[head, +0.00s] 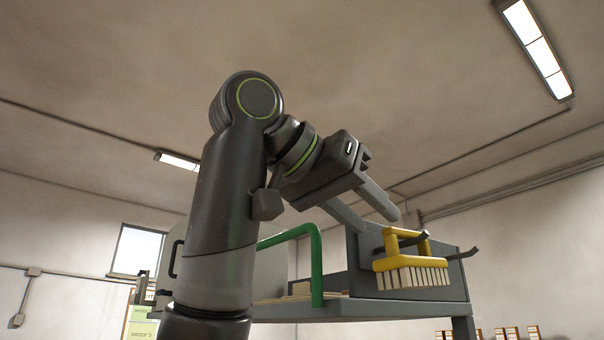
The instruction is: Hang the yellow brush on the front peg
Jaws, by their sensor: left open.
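The yellow brush (400,262), with pale bristles pointing down, is at the right end of a grey bench. Its looped handle is around or right beside a dark peg (415,239); I cannot tell whether the peg bears its weight. A second dark peg (463,254) sticks out farther right and looks bare. I cannot tell which is the front peg. My left gripper (382,218) is open, up and to the left of the brush, with its fingers pointing down and right. It appears apart from the brush and empty. My right gripper is out of view.
The grey bench (385,308) has an upright side panel behind the brush. A green bent pipe (316,262) rises from the bench to the left of the brush. Small block-like items stand low at the right. The space right of the pegs looks clear.

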